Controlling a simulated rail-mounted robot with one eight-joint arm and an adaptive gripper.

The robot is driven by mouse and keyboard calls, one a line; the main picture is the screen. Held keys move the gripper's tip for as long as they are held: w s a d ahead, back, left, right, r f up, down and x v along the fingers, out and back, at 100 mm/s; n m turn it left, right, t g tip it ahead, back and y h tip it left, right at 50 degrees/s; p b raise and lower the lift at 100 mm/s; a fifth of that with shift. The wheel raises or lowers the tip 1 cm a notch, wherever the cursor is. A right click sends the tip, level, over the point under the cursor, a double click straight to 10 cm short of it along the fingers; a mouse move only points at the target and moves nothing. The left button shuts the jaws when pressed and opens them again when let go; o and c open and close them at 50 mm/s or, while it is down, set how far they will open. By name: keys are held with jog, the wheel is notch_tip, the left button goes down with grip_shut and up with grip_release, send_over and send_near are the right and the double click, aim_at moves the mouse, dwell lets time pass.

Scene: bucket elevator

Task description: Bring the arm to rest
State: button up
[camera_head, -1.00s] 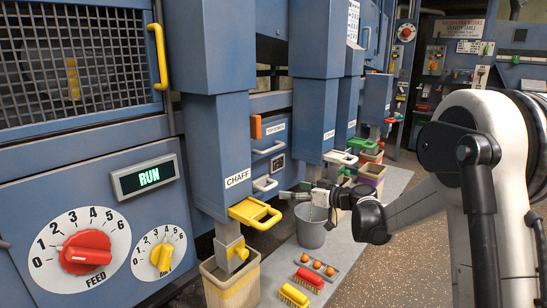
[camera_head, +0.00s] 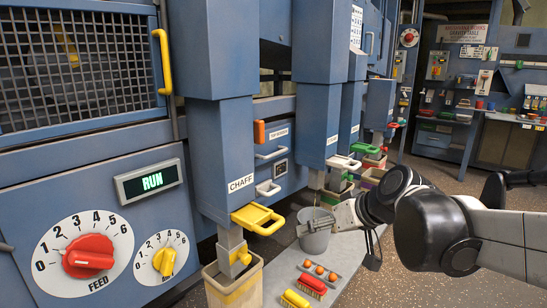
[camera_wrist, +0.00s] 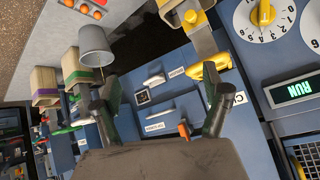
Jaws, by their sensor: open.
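My arm reaches in from the right edge in the head view. It ends in my gripper (camera_head: 318,222), which is in front of the grey bucket from this viewpoint. In the wrist view my gripper (camera_wrist: 160,95) shows two dark fingers spread wide, with nothing between them. Past the fingers is the blue machine front (camera_wrist: 180,112) with its white handles. The grey bucket (camera_head: 314,241) stands upright on the pale strip of floor; it also shows in the wrist view (camera_wrist: 95,45). Whether the gripper touches the bucket cannot be told.
The CHAFF chute with its yellow handle (camera_head: 258,218) is left of the gripper, above a beige bin (camera_head: 234,288). A tray with orange balls (camera_head: 320,271) and brushes (camera_head: 312,284) lies in front of the bucket. The speckled floor (camera_head: 420,285) at right is open.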

jog(key=s+d+f+m+h, duration=0.2)
jog(key=s+d+f+h, duration=0.15)
jog(key=s, duration=0.65)
jog(key=s+d+f+m+h, duration=0.2)
jog(key=s+d, duration=0.3)
jog(key=s, duration=0.5)
notch_tip(320, 180, up, 14)
jog(key=p, duration=1.3)
jog(key=shift+f, duration=0.25)
